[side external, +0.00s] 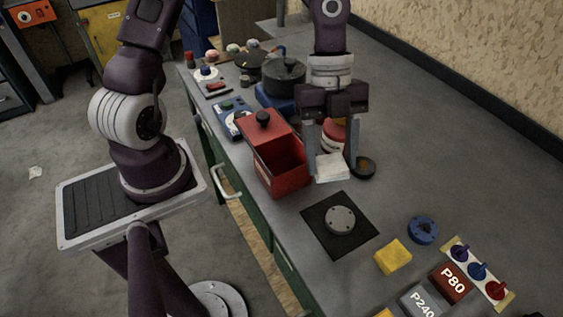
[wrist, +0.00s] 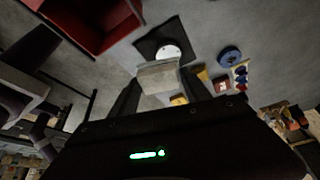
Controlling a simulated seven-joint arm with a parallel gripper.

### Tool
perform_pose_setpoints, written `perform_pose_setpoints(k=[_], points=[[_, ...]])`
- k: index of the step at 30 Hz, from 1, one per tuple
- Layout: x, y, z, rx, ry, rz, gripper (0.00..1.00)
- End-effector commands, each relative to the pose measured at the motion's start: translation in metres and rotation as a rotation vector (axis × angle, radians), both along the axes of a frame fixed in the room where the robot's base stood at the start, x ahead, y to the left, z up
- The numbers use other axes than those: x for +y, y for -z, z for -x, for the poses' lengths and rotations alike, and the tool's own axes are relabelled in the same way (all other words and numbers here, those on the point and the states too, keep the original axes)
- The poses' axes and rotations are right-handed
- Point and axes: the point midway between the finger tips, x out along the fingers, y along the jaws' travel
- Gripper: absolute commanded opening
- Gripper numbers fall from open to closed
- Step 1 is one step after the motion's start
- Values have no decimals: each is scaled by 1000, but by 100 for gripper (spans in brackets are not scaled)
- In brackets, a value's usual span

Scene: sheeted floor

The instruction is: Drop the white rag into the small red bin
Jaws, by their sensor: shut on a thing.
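The white rag (side external: 332,167) is a small pale folded block between the fingertips of my gripper (side external: 334,164). My gripper is shut on it, just right of the bin in the side view. The rag also shows in the wrist view (wrist: 158,77) between the two dark fingers. The small red bin (side external: 284,172) stands on the bench, its open front part facing up and a lidded part with a black knob behind. In the wrist view the bin (wrist: 92,22) is at the upper left. I cannot tell exactly how high the rag is above the bench.
A black mat (side external: 318,226) with a grey disc (side external: 341,219) lies in front. A yellow sponge (side external: 393,257), a blue ring (side external: 423,229) and sanding blocks (side external: 451,281) lie at the lower right. A dark round container (side external: 364,168) is beside the gripper. The bench's right side is clear.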

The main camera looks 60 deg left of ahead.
Motion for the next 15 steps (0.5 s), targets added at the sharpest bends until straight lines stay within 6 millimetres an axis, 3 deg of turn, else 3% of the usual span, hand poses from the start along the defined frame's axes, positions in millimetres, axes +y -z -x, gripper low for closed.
perform_pose_setpoints(k=[3,6,11,15], points=[[46,-13,9,-1,191,-1,18],[73,-25,21,-2,339,-3,18],[90,-31,31,-2,454,-1,18],[91,-14,33,1,465,2,18]])
